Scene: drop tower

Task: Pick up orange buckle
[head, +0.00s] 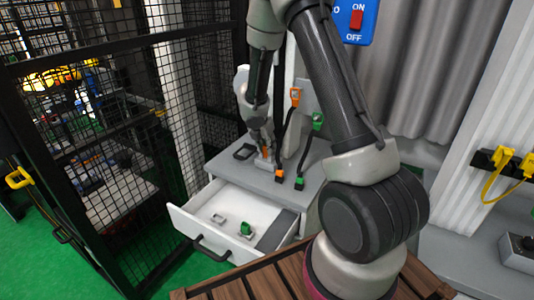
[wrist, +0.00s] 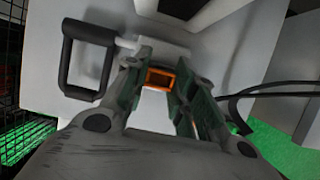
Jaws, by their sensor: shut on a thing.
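My gripper (wrist: 163,72) is shut on an orange buckle (wrist: 160,78), a small rectangular frame between the two fingertips in the wrist view. In the head view my gripper (head: 264,143) is low over the grey cabinet top (head: 232,164), and a bit of orange shows at its fingertips. The fingers partly hide the buckle, and I cannot tell whether it touches the surface. Another orange buckle (head: 296,97) is on a black strap behind, and an orange piece (head: 280,175) is at that strap's lower end.
A black handle (head: 243,152) lies left of my gripper. Green buckle pieces (head: 317,122) are on a second black strap to the right. Below, an open white drawer (head: 190,218) holds a green piece (head: 246,229) and a pale one (head: 218,218). A black mesh fence (head: 90,130) stands left.

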